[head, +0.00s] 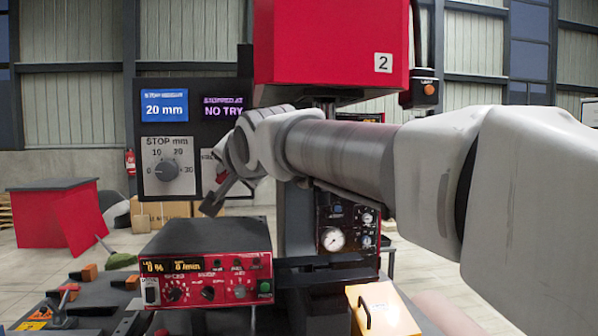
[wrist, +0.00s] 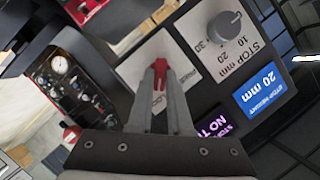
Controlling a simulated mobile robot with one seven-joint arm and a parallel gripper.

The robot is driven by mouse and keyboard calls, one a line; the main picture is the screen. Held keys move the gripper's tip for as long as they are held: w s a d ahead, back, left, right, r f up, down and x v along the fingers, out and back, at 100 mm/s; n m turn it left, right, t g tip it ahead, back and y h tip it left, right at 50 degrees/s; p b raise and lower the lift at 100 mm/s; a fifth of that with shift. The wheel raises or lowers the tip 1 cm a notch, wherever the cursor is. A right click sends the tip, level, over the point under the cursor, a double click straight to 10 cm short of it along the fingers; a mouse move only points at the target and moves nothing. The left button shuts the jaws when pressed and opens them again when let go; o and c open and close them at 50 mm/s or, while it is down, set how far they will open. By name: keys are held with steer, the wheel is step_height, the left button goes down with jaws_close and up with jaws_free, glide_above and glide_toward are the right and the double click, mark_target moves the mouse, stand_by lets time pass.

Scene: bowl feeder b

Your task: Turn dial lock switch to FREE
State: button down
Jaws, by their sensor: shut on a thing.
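The dial lock switch is a red lever (wrist: 160,65) on a white plate (wrist: 133,70), seen upside down in the wrist view. My gripper (wrist: 160,75) is shut on the red lever. Its fingers hide most of the lever and part of the plate's lettering, so I cannot read which setting it points to. In the head view a strip of the white plate (head: 207,163) shows at the right of the black panel. My wrist covers the rest of it.
A red control box (head: 207,262) stands below. A gauge panel (head: 347,228) is to the right.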

steer(key=n+h, duration=0.2)
steer(key=n, duration=0.1)
steer(key=shift+a+r+b, duration=0.15)
steer(key=shift+a+b, duration=0.05)
steer(key=shift+b, duration=0.1)
steer(key=n+h, duration=0.1)
steer(key=n, duration=0.1)
steer(key=n+h, duration=0.2)
steer(key=n+t+h, duration=0.1)
steer(key=n, duration=0.1)
steer(key=shift+s+a, duration=0.1)
steer(key=shift+a, duration=0.25)
steer(key=n+t+h, duration=0.1)
steer(key=n+h, duration=0.1)
steer(key=n, duration=0.1)
steer(key=shift+a, duration=0.15)
stand_by(0.6)
steer(key=c, duration=0.8)
jaws_free()
steer(key=shift+c, duration=0.2)
steer(key=shift+f, duration=0.2)
